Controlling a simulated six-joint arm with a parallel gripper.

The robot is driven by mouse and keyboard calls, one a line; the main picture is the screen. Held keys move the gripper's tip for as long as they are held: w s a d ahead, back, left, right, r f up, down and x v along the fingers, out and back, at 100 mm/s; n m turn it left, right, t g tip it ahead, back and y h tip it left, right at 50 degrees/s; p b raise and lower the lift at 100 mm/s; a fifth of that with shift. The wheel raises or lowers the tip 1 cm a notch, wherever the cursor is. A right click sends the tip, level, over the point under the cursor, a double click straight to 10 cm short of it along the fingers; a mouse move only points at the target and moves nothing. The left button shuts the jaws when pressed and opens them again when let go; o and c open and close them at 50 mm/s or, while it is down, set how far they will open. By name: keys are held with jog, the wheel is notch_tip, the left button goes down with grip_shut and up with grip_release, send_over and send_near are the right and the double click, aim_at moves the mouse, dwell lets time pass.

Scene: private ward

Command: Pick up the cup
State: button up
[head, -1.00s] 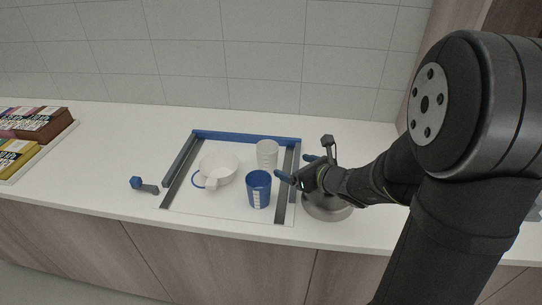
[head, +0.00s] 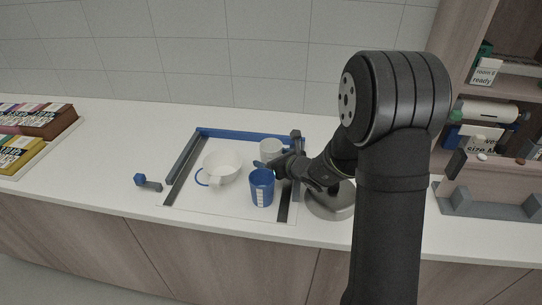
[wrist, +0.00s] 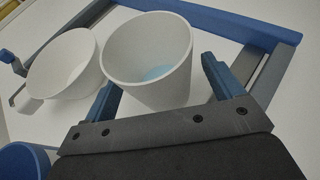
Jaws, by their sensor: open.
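A white cup (head: 271,147) stands upright at the back right of a framed area on the counter. In the wrist view the white cup (wrist: 150,58) is large, with a light blue patch inside at its bottom. My gripper (wrist: 158,84) is open, one blue fingertip on each side of the cup's near wall; I cannot tell if they touch it. In the head view my gripper (head: 268,168) partly hides the cup's lower part. A blue cup (head: 261,187) with a white marked strip stands just in front.
A low frame with a blue back bar (head: 240,134) and grey side bars surrounds the cups. A small blue-ended grey piece (head: 148,183) lies left of it. Boxes in a tray (head: 30,135) stand far left. A shelf unit (head: 490,130) is at right.

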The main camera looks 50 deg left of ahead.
jog(key=shift+a+f, duration=0.2)
jog(key=shift+a, duration=0.3)
jog(key=c, duration=1.8)
jog(key=shift+r, duration=0.15)
